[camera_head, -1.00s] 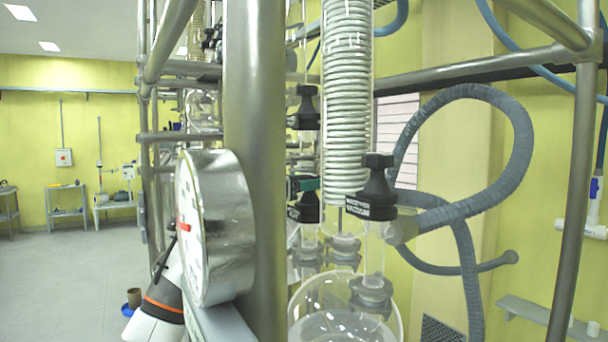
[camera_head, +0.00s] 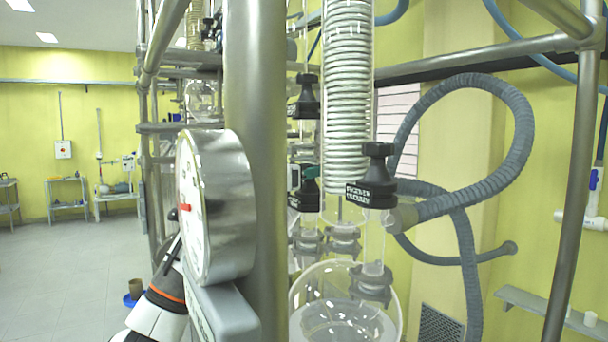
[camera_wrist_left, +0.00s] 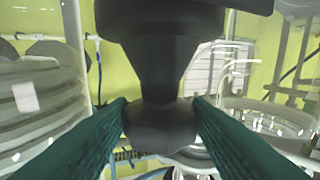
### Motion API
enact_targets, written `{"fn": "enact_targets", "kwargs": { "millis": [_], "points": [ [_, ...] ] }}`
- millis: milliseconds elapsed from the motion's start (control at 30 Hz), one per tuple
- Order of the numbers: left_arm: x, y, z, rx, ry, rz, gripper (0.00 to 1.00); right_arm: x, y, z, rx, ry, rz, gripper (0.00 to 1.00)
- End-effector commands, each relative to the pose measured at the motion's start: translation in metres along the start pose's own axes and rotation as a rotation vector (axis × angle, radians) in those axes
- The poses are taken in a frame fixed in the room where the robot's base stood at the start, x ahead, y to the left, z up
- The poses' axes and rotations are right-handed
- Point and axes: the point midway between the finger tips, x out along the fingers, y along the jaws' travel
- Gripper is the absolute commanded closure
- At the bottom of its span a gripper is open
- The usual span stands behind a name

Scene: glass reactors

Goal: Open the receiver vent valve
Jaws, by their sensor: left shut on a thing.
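My left gripper (camera_head: 308,178) reaches in behind the steel post in the head view, with a teal finger at a black valve (camera_head: 303,200). In the left wrist view, the left gripper (camera_wrist_left: 160,118) has its two green fingers shut on either side of the black valve knob (camera_wrist_left: 165,75). The valve's label is partly hidden and too small to read in the head view. A similar black valve (camera_head: 372,190) with a white-lettered label stands in front, to the right, untouched. My right gripper is in neither view.
A steel post (camera_head: 254,90) and a round pressure gauge (camera_head: 228,205) stand close in front of my left arm. A glass coil condenser (camera_head: 348,90), a round glass vessel (camera_head: 345,318) and a looping grey hose (camera_head: 528,125) surround the valves. Open floor lies at the left.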

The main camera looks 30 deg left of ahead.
Motion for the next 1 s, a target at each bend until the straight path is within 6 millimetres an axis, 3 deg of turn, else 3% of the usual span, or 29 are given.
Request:
{"fn": "enact_targets", "kwargs": {
  "millis": [333, 800, 833, 933, 1000],
  "points": [
    [0.001, 0.006, 0.004, 0.002, 0.004, -0.234, 0.78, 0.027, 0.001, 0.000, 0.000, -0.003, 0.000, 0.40],
    [0.001, 0.006, 0.000, -0.002, 0.005, -0.286, 0.78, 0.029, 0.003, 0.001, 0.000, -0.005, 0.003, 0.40],
    [0.001, 0.005, 0.000, -0.002, 0.005, -0.286, 0.50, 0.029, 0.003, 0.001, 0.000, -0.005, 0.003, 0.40],
    [0.001, 0.005, 0.000, -0.001, 0.005, -0.286, 0.34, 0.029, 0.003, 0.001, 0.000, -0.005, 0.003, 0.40],
    [0.001, 0.006, 0.000, -0.001, 0.005, -0.285, 0.33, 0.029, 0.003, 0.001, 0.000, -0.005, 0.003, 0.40]
  ]
}}
